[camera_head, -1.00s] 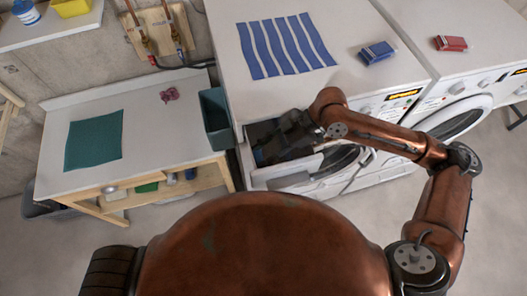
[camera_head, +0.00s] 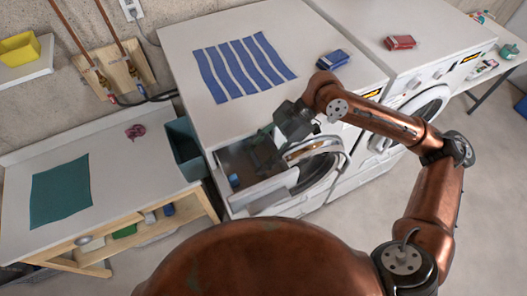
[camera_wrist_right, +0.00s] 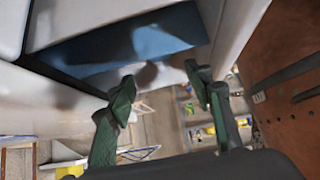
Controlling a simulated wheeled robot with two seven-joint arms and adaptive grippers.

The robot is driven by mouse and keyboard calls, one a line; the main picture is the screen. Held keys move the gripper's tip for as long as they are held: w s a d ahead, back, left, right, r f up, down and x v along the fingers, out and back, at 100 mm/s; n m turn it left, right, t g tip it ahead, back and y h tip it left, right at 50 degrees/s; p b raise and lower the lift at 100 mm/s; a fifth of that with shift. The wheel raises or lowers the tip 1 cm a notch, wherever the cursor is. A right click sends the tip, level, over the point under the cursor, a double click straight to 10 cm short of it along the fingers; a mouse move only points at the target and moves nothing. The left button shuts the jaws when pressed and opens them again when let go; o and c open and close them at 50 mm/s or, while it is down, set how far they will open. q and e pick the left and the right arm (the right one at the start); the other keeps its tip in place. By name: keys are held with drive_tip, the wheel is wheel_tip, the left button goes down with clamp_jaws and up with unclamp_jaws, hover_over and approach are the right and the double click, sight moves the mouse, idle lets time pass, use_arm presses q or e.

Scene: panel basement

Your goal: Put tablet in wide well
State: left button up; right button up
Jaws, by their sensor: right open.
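The detergent drawer (camera_head: 272,193) of the left washing machine is pulled open. A small blue piece (camera_head: 234,180), possibly the tablet, lies inside toward its left end; its exact compartment is hard to tell. In the right wrist view a wide blue-floored well (camera_wrist_right: 150,45) shows beyond the fingers, with shadows across it. My right gripper (camera_head: 264,150) hangs over the back part of the drawer. In the right wrist view its green-tipped fingers (camera_wrist_right: 163,85) stand apart with nothing between them. My left gripper is out of view.
A blue striped cloth (camera_head: 244,66), a blue box (camera_head: 332,60) and a red box (camera_head: 400,42) lie on the machine tops. A teal bin (camera_head: 186,150) stands left of the drawer, beside a table with a green cloth (camera_head: 60,192). The round machine door is close to my gripper.

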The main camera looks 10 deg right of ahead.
drive_tip(key=shift+v, duration=1.35)
